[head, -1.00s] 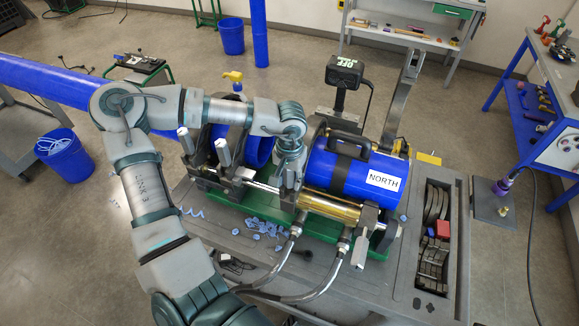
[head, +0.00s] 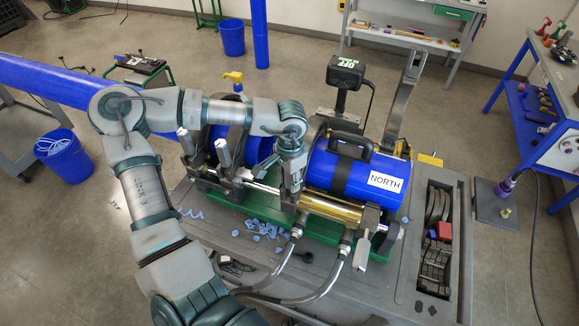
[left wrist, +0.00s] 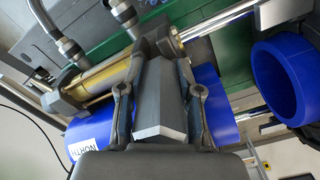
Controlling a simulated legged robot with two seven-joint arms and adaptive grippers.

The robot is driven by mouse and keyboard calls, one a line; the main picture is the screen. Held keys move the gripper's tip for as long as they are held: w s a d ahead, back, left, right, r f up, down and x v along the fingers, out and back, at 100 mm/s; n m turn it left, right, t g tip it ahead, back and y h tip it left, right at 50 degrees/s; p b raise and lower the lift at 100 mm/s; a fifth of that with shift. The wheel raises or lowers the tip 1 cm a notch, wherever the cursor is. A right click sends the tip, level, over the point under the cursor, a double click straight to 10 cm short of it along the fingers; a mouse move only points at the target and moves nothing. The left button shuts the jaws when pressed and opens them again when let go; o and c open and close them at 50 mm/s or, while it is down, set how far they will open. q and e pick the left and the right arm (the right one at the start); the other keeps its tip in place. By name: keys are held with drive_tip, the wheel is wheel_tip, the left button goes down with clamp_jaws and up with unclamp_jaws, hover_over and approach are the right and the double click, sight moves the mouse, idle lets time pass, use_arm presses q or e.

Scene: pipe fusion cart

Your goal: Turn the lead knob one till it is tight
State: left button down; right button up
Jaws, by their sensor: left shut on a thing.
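My left arm comes in from the left, and its gripper (head: 291,203) points down at the near side of the pipe clamp, left of the blue pipe marked NORTH (head: 350,173). In the left wrist view, the two fingers (left wrist: 158,100) lie on either side of a grey, block-shaped knob (left wrist: 163,106) and are shut on it. Which numbered knob this is cannot be read. In the head view my gripper mostly hides this knob. Other upright grey knobs (head: 223,152) stand on the clamp to the left. My right gripper is not in view.
A brass cylinder (head: 330,207) with two hoses (head: 327,280) lies close to the right of my gripper. Blue shavings (head: 268,229) lie on the grey cart. A tool slot (head: 437,235) is at the cart's right. A blue bin (head: 65,155) stands at the left.

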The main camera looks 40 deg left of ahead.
use_arm(q)
drive_tip(key=shift+m, duration=0.4)
drive_tip(key=m, duration=0.3)
drive_tip(key=shift+c, duration=1.1)
unclamp_jaws()
drive_tip(key=shift+o, duration=1.1)
drive_tip(key=shift+w+d, duration=0.1)
drive_tip(key=shift+w, duration=0.05)
drive_tip(key=shift+r, duration=0.5)
wheel_tip(320, 180, up, 5)
drive_tip(key=p, duration=0.3)
drive_tip(key=shift+r+p, duration=0.1)
drive_tip(key=shift+p, duration=0.3)
